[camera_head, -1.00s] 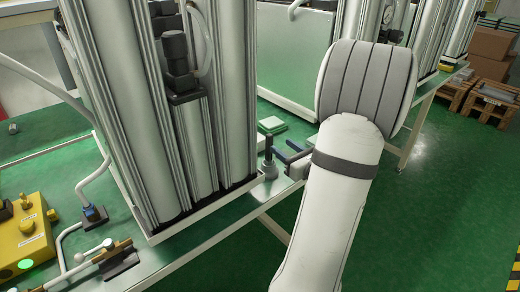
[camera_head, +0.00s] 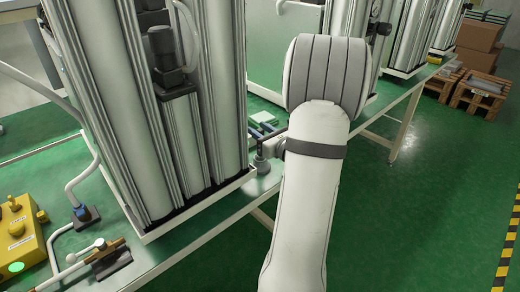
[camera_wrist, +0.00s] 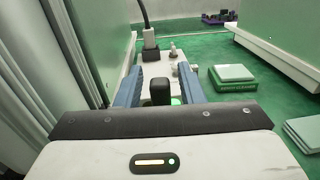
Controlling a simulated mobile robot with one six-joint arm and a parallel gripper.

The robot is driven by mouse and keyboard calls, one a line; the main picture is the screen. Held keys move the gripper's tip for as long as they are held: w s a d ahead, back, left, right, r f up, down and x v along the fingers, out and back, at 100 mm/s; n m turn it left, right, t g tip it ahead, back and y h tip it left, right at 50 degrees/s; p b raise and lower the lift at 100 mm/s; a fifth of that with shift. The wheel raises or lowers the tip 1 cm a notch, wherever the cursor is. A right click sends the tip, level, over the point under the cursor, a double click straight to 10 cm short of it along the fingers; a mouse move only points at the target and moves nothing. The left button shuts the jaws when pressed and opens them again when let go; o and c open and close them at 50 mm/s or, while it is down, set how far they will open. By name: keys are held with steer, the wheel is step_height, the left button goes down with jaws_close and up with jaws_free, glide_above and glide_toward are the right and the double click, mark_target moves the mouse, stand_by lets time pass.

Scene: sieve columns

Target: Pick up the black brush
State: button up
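My gripper (camera_wrist: 160,88) is open in the wrist view, its two blue fingers apart. A black, round-topped upright thing (camera_wrist: 160,90) shows between them, with a visible gap on each side. It may be the black brush, but I cannot tell for sure. Its lower end is hidden by the gripper body. In the head view my gripper (camera_head: 263,129) is small and partly hidden by my arm, just behind a grey, dark-topped thing (camera_head: 262,163) standing at the table corner.
Tall metal columns (camera_head: 205,120) stand close left of my gripper. Green-based pale plates (camera_wrist: 233,76) lie to the right in the wrist view, and a white box (camera_wrist: 165,68) with a black plug and cable is ahead. A yellow control box (camera_head: 22,232) is at the left.

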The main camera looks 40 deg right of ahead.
jaws_close()
